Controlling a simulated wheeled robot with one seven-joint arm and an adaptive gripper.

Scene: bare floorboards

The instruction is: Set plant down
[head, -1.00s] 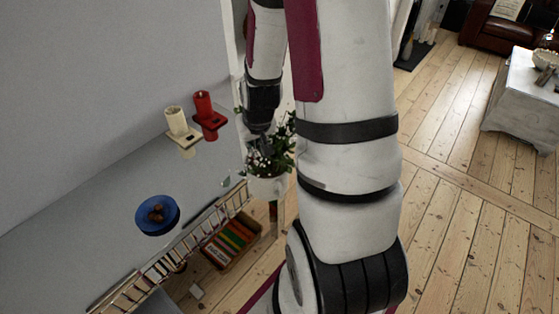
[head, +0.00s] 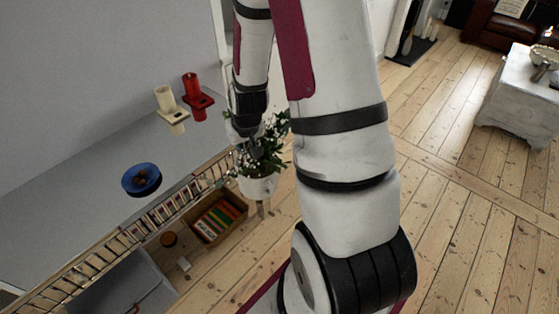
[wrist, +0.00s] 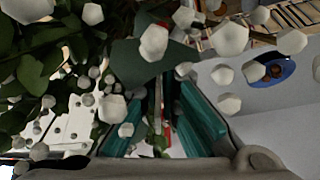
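The plant (head: 258,188) has green leaves and small white flowers in a white pot. In the head view it hangs upright from my gripper (head: 255,150), at the right end of the grey shelf top, seemingly clear of it. My gripper comes from above and its fingertips are hidden among the leaves. In the wrist view, leaves and white blossoms of the plant (wrist: 37,75) crowd around the teal-padded fingers of my gripper (wrist: 165,90). A leaf covers the fingertips, so the exact grasp point is hidden.
The grey shelf top (head: 75,205) carries a blue bowl (head: 141,188), a cream candle (head: 166,98) and a red candle (head: 192,86) on holders. A wooden crate (head: 205,232) stands on the floor. A white-covered table (head: 520,95) is far right; floorboards between are clear.

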